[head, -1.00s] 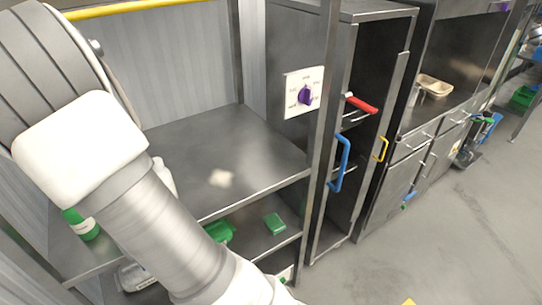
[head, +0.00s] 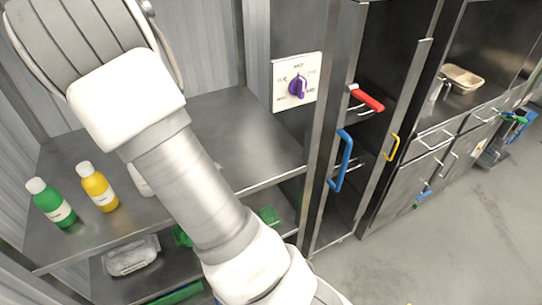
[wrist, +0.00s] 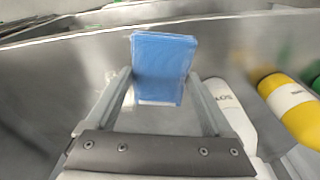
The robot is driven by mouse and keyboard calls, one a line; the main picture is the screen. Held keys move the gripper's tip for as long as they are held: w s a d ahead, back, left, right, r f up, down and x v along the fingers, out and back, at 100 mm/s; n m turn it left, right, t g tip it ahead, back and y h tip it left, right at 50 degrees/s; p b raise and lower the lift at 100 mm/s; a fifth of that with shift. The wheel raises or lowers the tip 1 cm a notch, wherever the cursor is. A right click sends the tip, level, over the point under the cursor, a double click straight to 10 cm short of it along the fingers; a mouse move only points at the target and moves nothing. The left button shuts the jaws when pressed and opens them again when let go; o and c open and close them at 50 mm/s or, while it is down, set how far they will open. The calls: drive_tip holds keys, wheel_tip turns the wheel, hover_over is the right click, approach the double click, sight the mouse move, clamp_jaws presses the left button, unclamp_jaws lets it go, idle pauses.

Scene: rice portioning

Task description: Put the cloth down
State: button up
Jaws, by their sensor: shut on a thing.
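In the wrist view, my gripper (wrist: 160,85) is shut on a folded blue cloth (wrist: 164,62), which sits upright between the two fingertips. Behind and below the cloth is a grey metal surface; whether the cloth touches it I cannot tell. In the head view, my arm covers the middle of the shelf unit, and neither gripper nor cloth shows. The steel upper shelf (head: 225,115) is partly hidden by the arm.
A green bottle (head: 50,203) and a yellow bottle (head: 97,188) stand on the upper shelf at left. A white bottle (wrist: 228,115) and the yellow one (wrist: 290,105) are right of my gripper. The lower shelf holds a clear-wrapped pack (head: 130,255) and green items. An open cabinet has a blue handle (head: 343,160).

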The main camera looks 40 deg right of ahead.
drive_tip(key=w+d+r+m+g+b, duration=0.1)
drive_tip(key=d+r+m+b, duration=0.1)
drive_tip(key=d+m, duration=1.05)
wheel_tip(320, 180, up, 3)
drive_tip(key=m+g+b, duration=0.1)
drive_tip(key=m+b, duration=0.1)
drive_tip(key=m, duration=0.6)
hover_over(270, 155)
drive_tip(key=f, duration=0.8)
drive_tip(key=shift+w+a+f, duration=0.15)
drive_tip(key=shift+w+f, duration=0.05)
drive_tip(key=shift+f, duration=0.2)
drive_tip(key=shift+f, duration=0.1)
drive_tip(key=o, duration=1.2)
